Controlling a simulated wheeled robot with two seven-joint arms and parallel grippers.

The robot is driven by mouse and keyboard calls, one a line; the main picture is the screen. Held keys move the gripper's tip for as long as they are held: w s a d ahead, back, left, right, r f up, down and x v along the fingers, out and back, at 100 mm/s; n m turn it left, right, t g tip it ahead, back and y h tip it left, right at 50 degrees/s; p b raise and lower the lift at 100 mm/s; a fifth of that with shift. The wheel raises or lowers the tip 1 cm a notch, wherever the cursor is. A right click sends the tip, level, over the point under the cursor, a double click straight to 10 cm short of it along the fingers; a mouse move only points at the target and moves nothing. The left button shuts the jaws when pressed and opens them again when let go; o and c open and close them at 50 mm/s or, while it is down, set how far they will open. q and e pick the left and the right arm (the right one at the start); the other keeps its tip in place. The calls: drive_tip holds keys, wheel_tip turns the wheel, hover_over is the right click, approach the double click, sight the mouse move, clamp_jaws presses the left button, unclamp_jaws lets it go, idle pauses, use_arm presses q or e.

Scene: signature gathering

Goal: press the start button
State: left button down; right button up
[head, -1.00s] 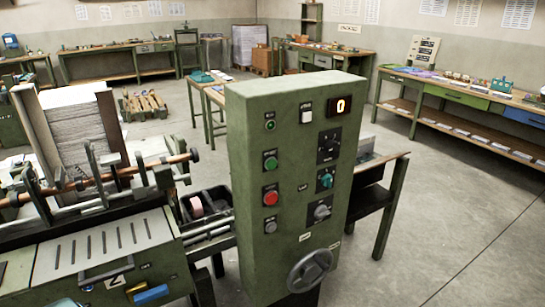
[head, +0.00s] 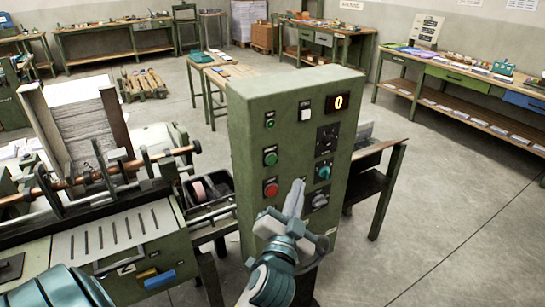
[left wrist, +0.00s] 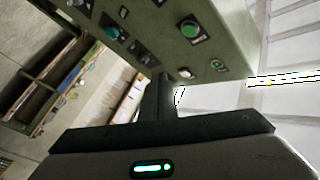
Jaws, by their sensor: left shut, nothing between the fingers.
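The green control box (head: 240,200) stands in the middle of the head view. Its front has a green push button (head: 270,159), a red push button (head: 271,187) below it and a small green lamp or button (head: 270,123) above. I cannot read which label marks start. My left gripper (head: 298,185) is shut and empty, its fingers pointing up in front of the panel's lower part, right of the red button. I cannot tell whether it touches the panel. The left wrist view shows the panel (left wrist: 165,20) close by, tilted, with several controls. My right gripper is not in view.
A gathering machine (head: 110,240) stands at left. Workbenches line the walls. The floor at right is clear.

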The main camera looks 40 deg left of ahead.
sight(272, 160)
use_arm(q)
drive_tip(key=shift+a+r, duration=0.1)
idle(0.4)
drive_tip(key=w+a, duration=0.3)
drive_tip(key=a, duration=0.5)
drive_tip(key=shift+w, duration=0.2)
drive_tip(key=shift+a, duration=0.1)
idle(2.1)
drive_tip(key=shift+w+a+p, duration=0.15)
drive_tip(key=shift+a+p, duration=0.15)
drive_tip(key=shift+p, duration=0.05)
drive_tip(key=shift+w+a, duration=0.15)
drive_tip(key=shift+a, duration=0.25)
idle(0.9)
drive_tip(key=shift+d, duration=0.2)
drive_tip(key=shift+s+d, duration=0.35)
drive_tip(key=shift+d, duration=0.25)
idle(0.3)
